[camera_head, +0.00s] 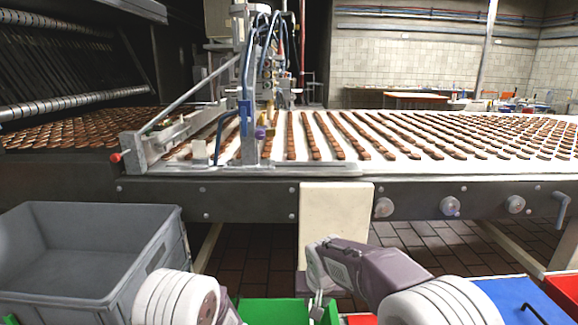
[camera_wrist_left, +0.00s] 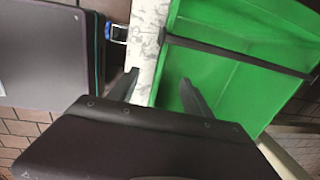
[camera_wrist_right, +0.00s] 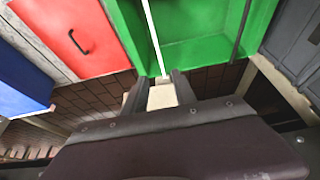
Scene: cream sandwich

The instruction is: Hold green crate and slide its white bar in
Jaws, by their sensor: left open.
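The green crate (camera_head: 272,312) shows at the bottom of the head view, mostly cut off. In the left wrist view the crate (camera_wrist_left: 222,75) lies on the right with a dark bar (camera_wrist_left: 235,54) across it. My left gripper (camera_wrist_left: 157,92) is open, its fingers either side of the crate's left wall. It is out of the head view. In the right wrist view the white bar (camera_wrist_right: 153,35) runs along the left part of the crate (camera_wrist_right: 190,50). My right gripper (camera_wrist_right: 160,90) is shut on its pale block-like near end, at the crate's near edge.
A grey crate (camera_head: 152,252) stands left in the head view. A red crate (camera_wrist_right: 72,40) with a dark handle and a blue crate (camera_wrist_right: 20,85) lie left in the right wrist view. A conveyor (camera_head: 240,188) with rows of brown biscuits crosses behind, with a pale panel (camera_head: 333,215) below.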

